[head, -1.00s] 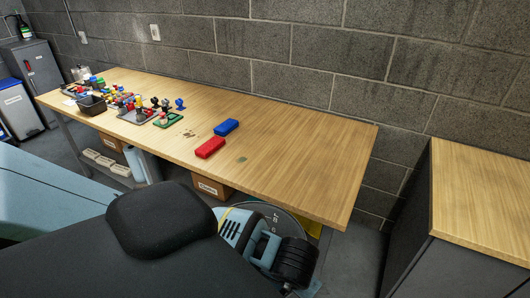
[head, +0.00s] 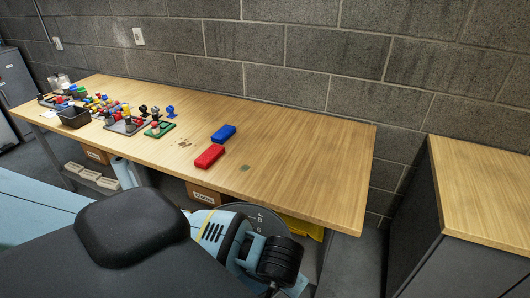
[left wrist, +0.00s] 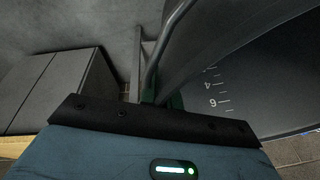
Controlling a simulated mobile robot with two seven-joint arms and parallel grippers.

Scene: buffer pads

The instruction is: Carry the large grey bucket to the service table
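The large grey bucket (head: 262,220) is at the front edge of the long wooden table, below its top, mostly hidden by my left arm. A curved dark wall with white scale marks fills the right of the left wrist view and appears to be the bucket (left wrist: 250,70). A grey bar (left wrist: 172,35) runs beside it, perhaps its handle. My left arm's black wrist end is in front of the bucket in the head view. The left fingertips are hidden in both views, so their grip is unclear. My right gripper is not in view. Which surface is the service table is unclear.
The long wooden table (head: 300,150) holds a blue block (head: 223,133), a red block (head: 209,157) and several small parts at its left; its right end is clear. A wood-topped grey unit (head: 480,190) stands at right, its visible top empty, with a floor gap between.

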